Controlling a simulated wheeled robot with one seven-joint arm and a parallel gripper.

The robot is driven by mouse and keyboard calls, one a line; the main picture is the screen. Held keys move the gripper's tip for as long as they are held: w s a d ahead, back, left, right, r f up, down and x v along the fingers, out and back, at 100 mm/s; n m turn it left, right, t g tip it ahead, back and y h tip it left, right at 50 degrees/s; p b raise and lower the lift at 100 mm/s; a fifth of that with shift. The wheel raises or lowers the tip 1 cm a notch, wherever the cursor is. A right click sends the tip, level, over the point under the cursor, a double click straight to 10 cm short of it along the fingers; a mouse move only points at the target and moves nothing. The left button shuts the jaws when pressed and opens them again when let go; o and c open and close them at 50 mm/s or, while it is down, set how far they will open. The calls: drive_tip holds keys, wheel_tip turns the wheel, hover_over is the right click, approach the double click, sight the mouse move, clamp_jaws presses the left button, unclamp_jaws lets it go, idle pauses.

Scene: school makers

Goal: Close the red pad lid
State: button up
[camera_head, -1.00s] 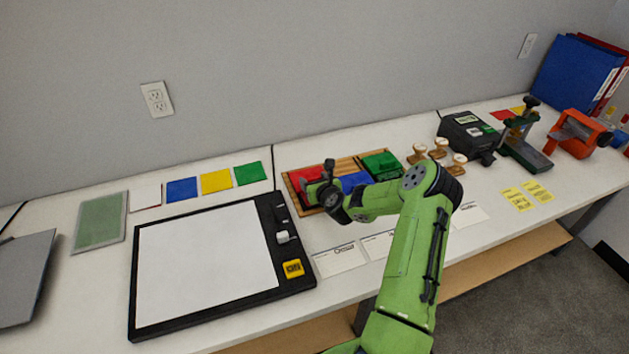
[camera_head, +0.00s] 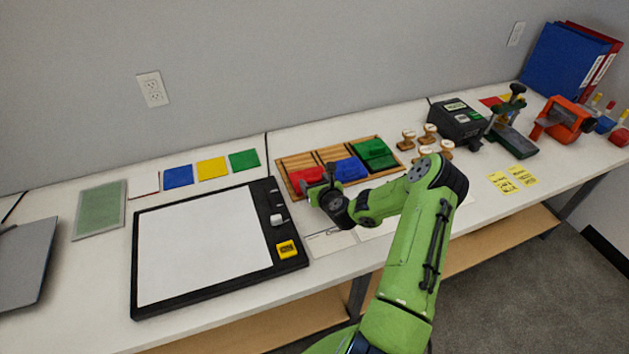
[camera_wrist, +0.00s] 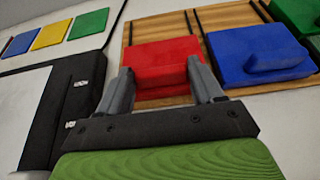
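The red pad (camera_head: 306,175) lies at the left end of the wooden tray (camera_head: 378,138). Its red lid (camera_wrist: 160,57) shows a broad flat face in the wrist view and appears folded down over the pad, with bare wood behind it. My gripper (camera_wrist: 162,80) is at the near side of the red pad, its fingers spread apart. One finger is at each side of the red block, and the right finger overlaps its right edge. I cannot tell whether they touch it.
The blue pad (camera_head: 350,168) lies just right of the red one, its raised tab showing in the wrist view. The green pad (camera_head: 375,153) is farther right. A black-framed board (camera_head: 205,245) lies left, and wooden stamps (camera_head: 430,133) stand right of the tray.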

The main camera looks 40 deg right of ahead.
drive_tip(key=o, duration=0.4)
drive_tip(key=shift+c, duration=0.2)
drive_tip(key=shift+s, duration=0.15)
drive_tip(key=v, duration=1.5)
drive_tip(key=shift+s+r, duration=0.2)
drive_tip(key=shift+s, duration=0.1)
drive_tip(key=shift+a, duration=0.1)
